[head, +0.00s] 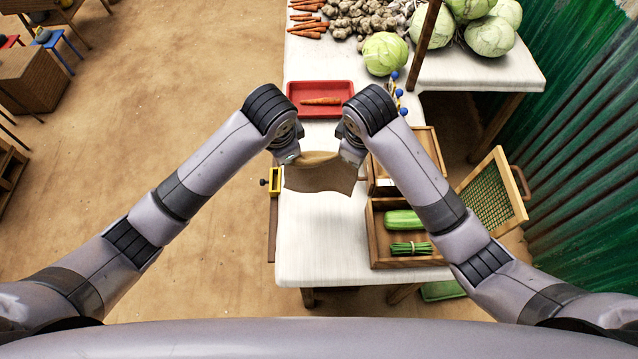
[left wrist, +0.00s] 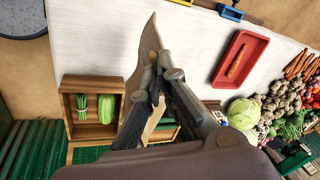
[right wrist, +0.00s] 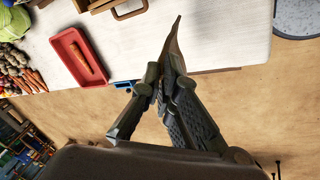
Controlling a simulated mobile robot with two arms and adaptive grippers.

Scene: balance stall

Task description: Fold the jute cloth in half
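The brown jute cloth (head: 320,176) hangs between my two grippers above the white table, its lower edge uneven and slightly curved. My left gripper (head: 291,159) is at its left upper corner, and my right gripper (head: 354,160) is at its right upper corner. In the left wrist view, the fingers (left wrist: 158,72) close together on the cloth (left wrist: 150,42), seen nearly edge-on. In the right wrist view, the fingers (right wrist: 160,78) close on the cloth (right wrist: 173,48), also nearly edge-on. The arms' wrists hide part of the fingertips in the head view.
The white table (head: 318,235) is clear below the cloth. A red tray (head: 340,86) with a carrot (head: 321,101) lies beyond. A wooden crate (head: 373,240) with a green vegetable and a green bundle stands right. Cabbages (head: 386,54), ginger and carrots lie at the back.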

